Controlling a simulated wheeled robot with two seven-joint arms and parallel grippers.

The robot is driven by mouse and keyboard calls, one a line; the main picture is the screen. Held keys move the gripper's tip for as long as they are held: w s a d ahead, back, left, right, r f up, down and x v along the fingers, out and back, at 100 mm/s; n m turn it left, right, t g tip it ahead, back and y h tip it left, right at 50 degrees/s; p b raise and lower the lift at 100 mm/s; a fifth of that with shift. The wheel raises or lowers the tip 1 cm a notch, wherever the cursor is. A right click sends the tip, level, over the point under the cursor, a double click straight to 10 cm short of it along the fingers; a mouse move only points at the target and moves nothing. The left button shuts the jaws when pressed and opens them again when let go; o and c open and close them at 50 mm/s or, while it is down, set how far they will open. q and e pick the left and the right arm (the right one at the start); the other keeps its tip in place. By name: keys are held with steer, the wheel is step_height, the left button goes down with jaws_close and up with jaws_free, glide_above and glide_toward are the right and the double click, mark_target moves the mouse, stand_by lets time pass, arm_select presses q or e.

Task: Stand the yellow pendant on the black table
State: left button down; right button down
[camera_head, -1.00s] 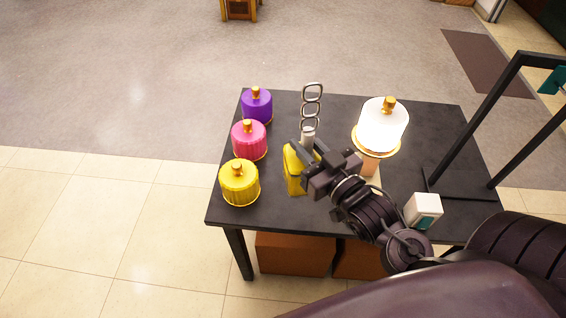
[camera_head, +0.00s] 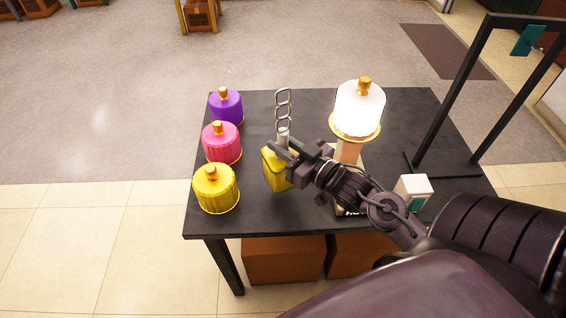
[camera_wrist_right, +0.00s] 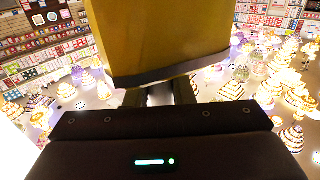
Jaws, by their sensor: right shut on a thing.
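The yellow pendant (camera_head: 278,174) is a boxy yellow body with a grey cap and a chain of metal links (camera_head: 283,108) rising above it. My right gripper (camera_head: 276,153) is shut on it, coming from the right. It is over the left middle of the black table (camera_head: 400,118), roughly upright; I cannot tell whether its base touches the tabletop. In the right wrist view the yellow body (camera_wrist_right: 165,38) fills the top centre with a dark band at its lower edge, and my fingers (camera_wrist_right: 160,93) reach to it. My left gripper is not in view.
Purple (camera_head: 226,106), pink (camera_head: 222,143) and yellow (camera_head: 216,188) round pendants line the table's left side. A lit white lamp (camera_head: 358,107) stands right of the gripper. A small white box (camera_head: 412,190) and a black frame (camera_head: 447,95) are further right.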

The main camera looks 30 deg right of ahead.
step_height(320, 180, down, 6)
steer(key=shift+r, duration=0.1)
stand_by(0.4)
steer(key=shift+f, duration=0.3)
steer(key=c, duration=1.3)
jaws_free()
steer(key=shift+o, duration=0.2)
steer(key=shift+a, duration=0.1)
